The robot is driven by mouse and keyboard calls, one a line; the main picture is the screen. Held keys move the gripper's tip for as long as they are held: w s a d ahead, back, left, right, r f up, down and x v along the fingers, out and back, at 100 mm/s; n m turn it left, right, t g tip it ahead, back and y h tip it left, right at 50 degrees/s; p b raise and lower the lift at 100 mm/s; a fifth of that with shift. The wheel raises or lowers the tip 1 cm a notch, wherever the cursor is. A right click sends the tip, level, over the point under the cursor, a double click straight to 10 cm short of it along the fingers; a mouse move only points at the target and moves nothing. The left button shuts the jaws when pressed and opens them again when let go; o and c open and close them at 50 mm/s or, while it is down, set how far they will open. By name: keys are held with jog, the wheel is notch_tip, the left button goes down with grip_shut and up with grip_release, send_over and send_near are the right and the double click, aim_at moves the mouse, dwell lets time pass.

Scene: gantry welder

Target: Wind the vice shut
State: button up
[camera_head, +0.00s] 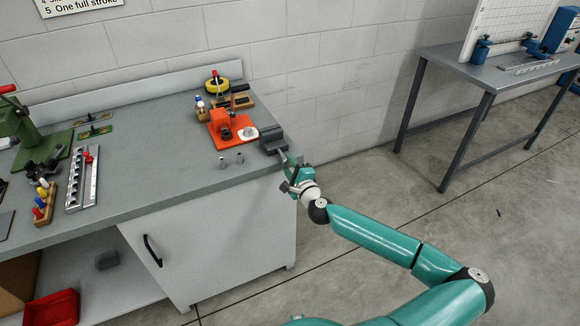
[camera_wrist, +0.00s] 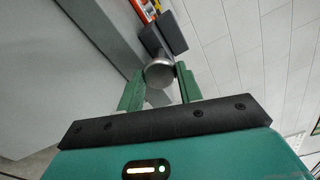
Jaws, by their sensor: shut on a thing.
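The vice (camera_head: 272,138) is a small dark grey block at the right front corner of the workbench. In the wrist view its dark jaws (camera_wrist: 172,33) show as two blocks close together; I cannot tell how wide the gap is. The round grey metal end of the vice handle (camera_wrist: 160,73) points at the wrist camera. My gripper (camera_head: 289,163) is just off the bench edge in front of the vice. In the wrist view its two green fingers (camera_wrist: 159,84) stand on either side of the handle end and are shut on it. The rest of the handle is hidden.
An orange fixture (camera_head: 228,130) stands close left of the vice, with two small metal cylinders (camera_head: 231,160) in front. A wooden block with bottles (camera_head: 201,108) and yellow tape (camera_head: 217,86) are behind. A green press (camera_head: 20,125) is far left.

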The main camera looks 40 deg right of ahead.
jog(key=m, duration=0.6)
jog(key=shift+a, duration=0.1)
jog(key=m, duration=0.6)
jog(key=shift+m, duration=0.3)
jog(key=m, duration=0.6)
jog(key=shift+r, duration=0.1)
jog(key=m, duration=0.7)
jog(key=shift+m, duration=0.3)
jog(key=o, duration=1)
